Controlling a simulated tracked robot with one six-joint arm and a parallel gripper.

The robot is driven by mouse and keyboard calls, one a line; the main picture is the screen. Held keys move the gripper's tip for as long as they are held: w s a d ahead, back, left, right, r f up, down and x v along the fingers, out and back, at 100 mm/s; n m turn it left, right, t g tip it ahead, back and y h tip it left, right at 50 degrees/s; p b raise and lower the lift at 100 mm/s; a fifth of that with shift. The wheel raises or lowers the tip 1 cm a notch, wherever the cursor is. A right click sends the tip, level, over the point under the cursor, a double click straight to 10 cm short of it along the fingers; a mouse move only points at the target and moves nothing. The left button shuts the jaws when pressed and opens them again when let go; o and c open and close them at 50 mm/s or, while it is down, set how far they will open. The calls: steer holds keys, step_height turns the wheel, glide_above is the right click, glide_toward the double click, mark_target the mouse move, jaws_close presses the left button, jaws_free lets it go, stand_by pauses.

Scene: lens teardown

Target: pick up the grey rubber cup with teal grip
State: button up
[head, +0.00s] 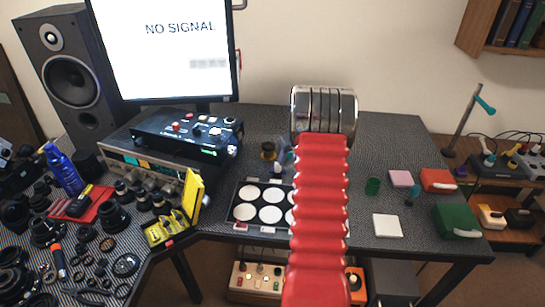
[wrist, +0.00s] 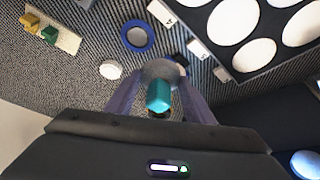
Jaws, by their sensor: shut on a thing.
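The grey rubber cup with teal grip (wrist: 158,95) shows in the wrist view, its teal grip toward the camera and its grey rounded end beyond. My gripper (wrist: 160,88) is shut on it, with one finger on each side. The cup's lower end is partly hidden, and I cannot tell whether it touches the table. In the head view my red arm covers the middle of the table and hides the gripper and most of what is around it.
A black tray with white round pads (head: 244,212) lies beside the arm; it fills the upper right of the wrist view (wrist: 233,35). A blue ring (wrist: 137,36) and a white disc (wrist: 110,70) lie near the cup. A white square block (head: 387,225) and green box (head: 456,221) stand right.

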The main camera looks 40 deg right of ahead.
steer(key=s+d, duration=0.1)
steer(key=s, duration=0.1)
steer(key=s+d, duration=0.2)
steer(key=shift+d, duration=0.1)
stand_by(0.4)
